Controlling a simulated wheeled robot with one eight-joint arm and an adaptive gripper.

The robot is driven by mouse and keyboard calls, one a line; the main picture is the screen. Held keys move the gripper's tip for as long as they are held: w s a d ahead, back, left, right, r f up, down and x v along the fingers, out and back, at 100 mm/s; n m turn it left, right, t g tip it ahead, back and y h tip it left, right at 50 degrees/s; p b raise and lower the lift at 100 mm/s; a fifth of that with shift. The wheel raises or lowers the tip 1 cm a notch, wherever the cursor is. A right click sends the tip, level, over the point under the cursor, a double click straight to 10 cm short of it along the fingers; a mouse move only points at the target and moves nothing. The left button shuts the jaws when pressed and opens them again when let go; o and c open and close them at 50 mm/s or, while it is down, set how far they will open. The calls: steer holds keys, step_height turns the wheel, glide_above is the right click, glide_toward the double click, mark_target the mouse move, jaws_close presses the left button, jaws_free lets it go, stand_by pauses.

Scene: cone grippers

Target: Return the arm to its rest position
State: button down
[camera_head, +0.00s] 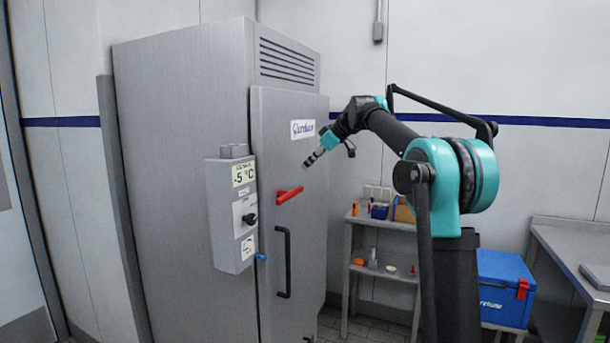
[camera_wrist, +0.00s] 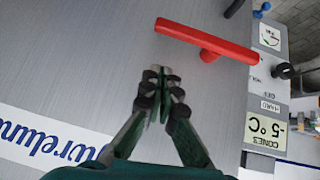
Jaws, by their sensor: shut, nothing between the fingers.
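My gripper (camera_head: 312,160) is at the end of my raised arm, in front of the upper door of a tall grey metal cabinet (camera_head: 180,150). In the wrist view my gripper (camera_wrist: 163,75) is shut and empty, with its fingertips together. A red lever handle (camera_head: 289,194) on the cabinet door lies a little below and left of my gripper in the head view. The red handle also shows in the wrist view (camera_wrist: 205,40), just beyond the fingertips and apart from them.
A control box (camera_head: 231,215) reading -5 °C juts from the cabinet front. A black door handle (camera_head: 284,262) is below the red lever. A shelf (camera_head: 385,224) with small items stands behind my arm. A blue cool box (camera_head: 503,285) and a metal table (camera_head: 575,250) are at right.

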steer(key=w+v, duration=0.1)
steer(key=v, duration=0.5)
steer(key=s+d+f+m+h, duration=0.1)
steer(key=s+d+f+m, duration=0.1)
steer(key=s+d+f, duration=0.45)
steer(key=s+d+f+m+h, duration=0.2)
steer(key=s+f+m, duration=0.15)
steer(key=f, duration=0.65)
steer(key=s+d+f+m+h, duration=0.1)
steer(key=s+d+f+m, duration=0.1)
steer(key=s+d+f, duration=0.5)
steer(key=s+d+f+m+h, duration=0.2)
steer(key=s+d+f+m, duration=0.1)
steer(key=s+f, duration=0.9)
steer(key=s+d+f+m+h, duration=0.2)
steer(key=s+d+f+m, duration=0.1)
steer(key=s+f, duration=1)
steer(key=shift+d+m, duration=0.15)
steer(key=shift+m, duration=0.3)
steer(key=c, duration=2.3)
jaws_free()
